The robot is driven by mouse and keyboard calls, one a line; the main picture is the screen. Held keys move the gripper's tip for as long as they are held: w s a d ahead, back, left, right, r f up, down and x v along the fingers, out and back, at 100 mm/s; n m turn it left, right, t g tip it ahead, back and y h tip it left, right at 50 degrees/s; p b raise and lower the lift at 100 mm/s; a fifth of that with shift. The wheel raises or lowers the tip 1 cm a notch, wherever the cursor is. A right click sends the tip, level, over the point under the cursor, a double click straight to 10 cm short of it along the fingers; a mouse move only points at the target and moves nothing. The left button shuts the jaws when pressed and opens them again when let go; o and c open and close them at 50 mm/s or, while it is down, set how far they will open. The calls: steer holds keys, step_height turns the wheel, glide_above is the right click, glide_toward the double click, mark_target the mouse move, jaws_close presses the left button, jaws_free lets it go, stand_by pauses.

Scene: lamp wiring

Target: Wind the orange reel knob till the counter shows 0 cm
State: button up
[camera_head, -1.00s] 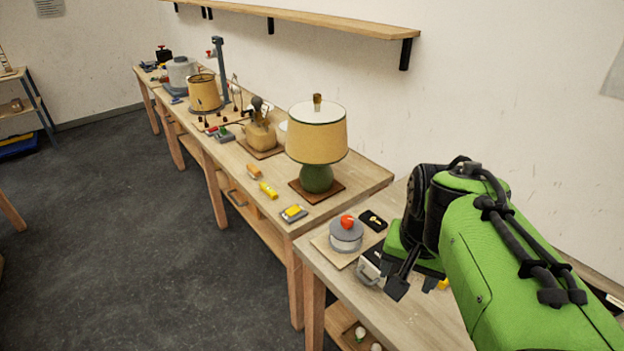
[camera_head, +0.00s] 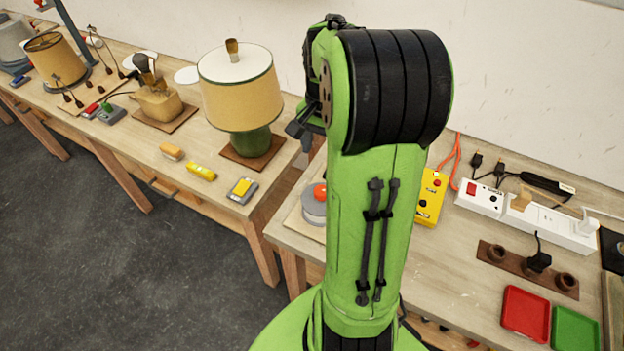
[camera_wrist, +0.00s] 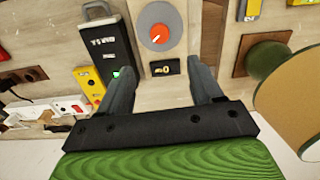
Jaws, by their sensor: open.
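The orange reel knob (camera_wrist: 160,34) sits on top of the round grey reel (camera_wrist: 142,20), at the top middle of the wrist view. In the head view the knob (camera_head: 320,191) and reel (camera_head: 312,209) show at the left edge of my arm, partly hidden by it. A small black counter (camera_wrist: 163,68) lies beside the reel; its pale digits are too small to read surely. My gripper (camera_wrist: 164,76) is open and empty. In the wrist view its fingers stand either side of the counter, apart from the knob. My arm hides most of the gripper in the head view.
A lamp with a green base (camera_head: 250,142) stands left of the reel on the adjoining table. A black box (camera_wrist: 96,42) stands beside the reel. A yellow switch box (camera_head: 431,197), white power strip (camera_head: 545,217), red tray (camera_head: 526,313) and green tray (camera_head: 575,328) are to the right.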

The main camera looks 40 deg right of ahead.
mark_target(321, 190)
step_height(321, 190, down, 14)
steer(key=shift+f+b, duration=0.2)
steer(key=shift+b, duration=0.9)
steer(key=shift+r, duration=0.1)
steer(key=c, duration=1.1)
steer(key=shift+o, duration=0.2)
steer(key=shift+n, duration=0.4)
steer(key=n, duration=0.4)
steer(key=shift+n+b, duration=0.3)
steer(key=shift+n, duration=2.7)
